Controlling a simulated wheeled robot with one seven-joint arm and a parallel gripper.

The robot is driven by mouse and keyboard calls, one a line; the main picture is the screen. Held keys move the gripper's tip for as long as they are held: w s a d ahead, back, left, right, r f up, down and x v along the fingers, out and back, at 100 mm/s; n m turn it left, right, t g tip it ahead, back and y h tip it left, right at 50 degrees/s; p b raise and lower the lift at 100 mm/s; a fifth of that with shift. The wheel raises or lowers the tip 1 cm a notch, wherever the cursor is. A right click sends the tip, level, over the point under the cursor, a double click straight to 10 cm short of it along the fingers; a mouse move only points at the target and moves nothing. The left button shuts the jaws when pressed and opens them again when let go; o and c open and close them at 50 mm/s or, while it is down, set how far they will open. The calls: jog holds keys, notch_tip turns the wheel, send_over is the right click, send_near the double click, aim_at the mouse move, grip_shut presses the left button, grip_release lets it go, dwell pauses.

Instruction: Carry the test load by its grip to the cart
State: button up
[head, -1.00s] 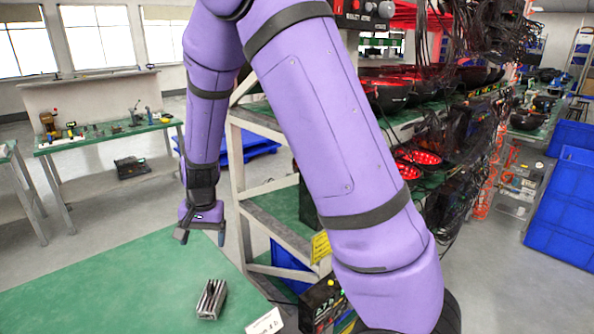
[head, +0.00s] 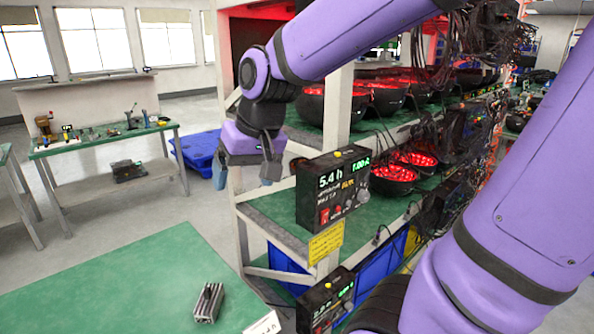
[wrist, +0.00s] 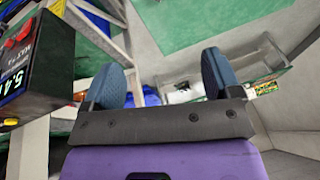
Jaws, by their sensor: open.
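A finned grey metal block (head: 208,303), which looks like the test load, sits on a green-topped surface (head: 130,285) at the lower left of the head view. A dark strip on its top may be its grip. My gripper (head: 246,172) is open and empty, in front of the rack's left side. It is well above the block and apart from it. In the wrist view my two blue finger pads (wrist: 160,80) are spread with nothing held between them. I cannot tell for sure which thing is the cart.
A rack (head: 238,220) with red-lit bowls stands beside my gripper. A black control box (head: 333,190) reading 5.4 h is close to its right; it also shows in the wrist view (wrist: 38,65). A white card (head: 263,326) lies near the block. A workbench (head: 105,142) stands behind.

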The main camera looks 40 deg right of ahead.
jog(key=s+d+r+n+t+h, duration=0.1)
jog(key=s+d+r+n, duration=0.1)
jog(key=s, duration=0.9)
jog(key=shift+r+t+h, duration=0.3)
jog(key=shift+r, duration=0.6)
